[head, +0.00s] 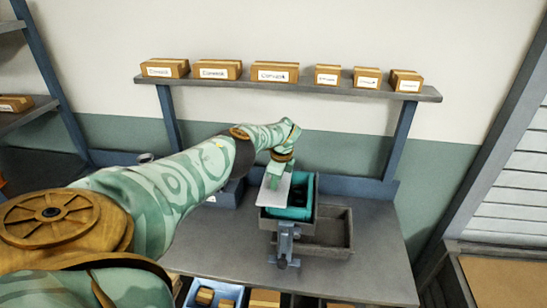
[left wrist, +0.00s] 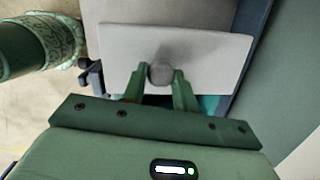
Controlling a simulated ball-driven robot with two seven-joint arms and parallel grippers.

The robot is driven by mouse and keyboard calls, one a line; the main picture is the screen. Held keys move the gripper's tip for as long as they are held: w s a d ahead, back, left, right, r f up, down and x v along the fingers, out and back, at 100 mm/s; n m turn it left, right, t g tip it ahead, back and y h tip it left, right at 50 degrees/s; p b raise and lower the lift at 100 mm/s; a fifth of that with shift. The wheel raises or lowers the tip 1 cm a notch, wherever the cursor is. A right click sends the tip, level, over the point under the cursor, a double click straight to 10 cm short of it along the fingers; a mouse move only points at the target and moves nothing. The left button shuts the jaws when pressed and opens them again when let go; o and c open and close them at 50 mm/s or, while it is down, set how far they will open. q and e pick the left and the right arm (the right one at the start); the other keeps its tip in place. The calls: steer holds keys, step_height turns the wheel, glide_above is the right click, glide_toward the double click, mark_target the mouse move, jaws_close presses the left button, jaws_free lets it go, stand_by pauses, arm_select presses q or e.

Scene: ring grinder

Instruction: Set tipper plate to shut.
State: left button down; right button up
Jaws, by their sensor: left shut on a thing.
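The tipper plate (head: 270,197) is a pale grey rectangle over the left part of a teal bin (head: 299,197) in the head view. Its exact tilt is hard to tell. In the left wrist view the plate (left wrist: 205,52) fills the upper middle, with a round grey knob (left wrist: 160,72) near its middle. My left gripper (head: 274,181) is at the plate from above. In the left wrist view its two fingers (left wrist: 159,85) are closed on the knob, one on each side. The gripper and arm hide part of the plate's far edge. My right gripper is not in view.
A grey open tray (head: 332,236) stands right of the teal bin on the grey bench (head: 372,270). A grey-blue clamp-like stand (head: 285,243) is in front of the bin. Cardboard boxes line the shelf (head: 300,88) behind. The bench's right side is clear.

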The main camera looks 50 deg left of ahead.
arm_select(q)
steer(key=shift+d+f, duration=0.25)
steer(key=shift+f, duration=0.05)
stand_by(0.4)
steer(key=c, duration=1.3)
jaws_free()
steer(key=shift+c, duration=0.2)
steer(key=shift+o, duration=1.2)
steer(key=shift+w+a, duration=0.1)
steer(key=d+r+p, duration=0.3)
steer(key=r+p, duration=0.7)
steer(key=r, duration=0.6)
steer(key=shift+w+d, duration=0.15)
steer(key=shift+w, duration=0.2)
